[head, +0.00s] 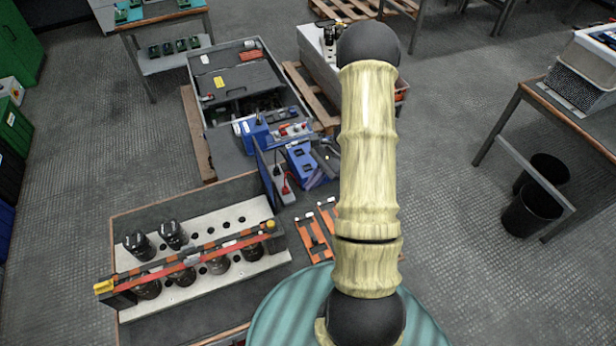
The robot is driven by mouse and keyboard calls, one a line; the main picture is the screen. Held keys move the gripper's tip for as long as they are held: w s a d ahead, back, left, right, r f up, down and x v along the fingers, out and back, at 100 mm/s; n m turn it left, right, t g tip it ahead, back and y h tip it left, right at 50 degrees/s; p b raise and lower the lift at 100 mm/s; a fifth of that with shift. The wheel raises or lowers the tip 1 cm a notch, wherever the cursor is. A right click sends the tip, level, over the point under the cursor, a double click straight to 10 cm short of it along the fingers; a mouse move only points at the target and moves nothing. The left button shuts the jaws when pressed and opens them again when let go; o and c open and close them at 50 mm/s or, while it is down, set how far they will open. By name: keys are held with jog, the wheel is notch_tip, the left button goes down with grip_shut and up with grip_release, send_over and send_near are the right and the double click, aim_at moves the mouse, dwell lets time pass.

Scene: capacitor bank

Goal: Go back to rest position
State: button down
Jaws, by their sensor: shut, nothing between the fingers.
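My arm (368,150) stands upright in the right middle of the head view, pale yellow with black joints at its upper and lower ends. My gripper is not clearly visible; the arm covers what lies behind it. The capacitor bank (255,209) is at the lower left, a white perforated panel on a dark bench. Several dark cylindrical capacitors (138,245) stand in its holes. A red and orange bar (193,258) with yellow ends lies across the front row.
An open grey case (208,88) on a pallet and blue devices (305,165) stand behind the bank. Orange-and-black items (312,238) lie between bank and arm. Tables stand at upper left and right (575,115). Black bins (532,208) are at right.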

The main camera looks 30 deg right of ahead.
jog(key=s+a+r+n+t+h, duration=0.1)
jog(key=s+a+r+n+h, duration=0.3)
jog(key=r+n, duration=0.4)
jog(key=s+a+r+n+t+h, duration=0.2)
jog(key=s+a+r+n+h, duration=0.2)
jog(key=a+r+n, duration=0.4)
jog(key=shift+s+r+n, duration=0.3)
jog(key=shift+s+n, duration=0.2)
jog(key=shift+s, duration=0.35)
jog(key=shift+d, duration=0.1)
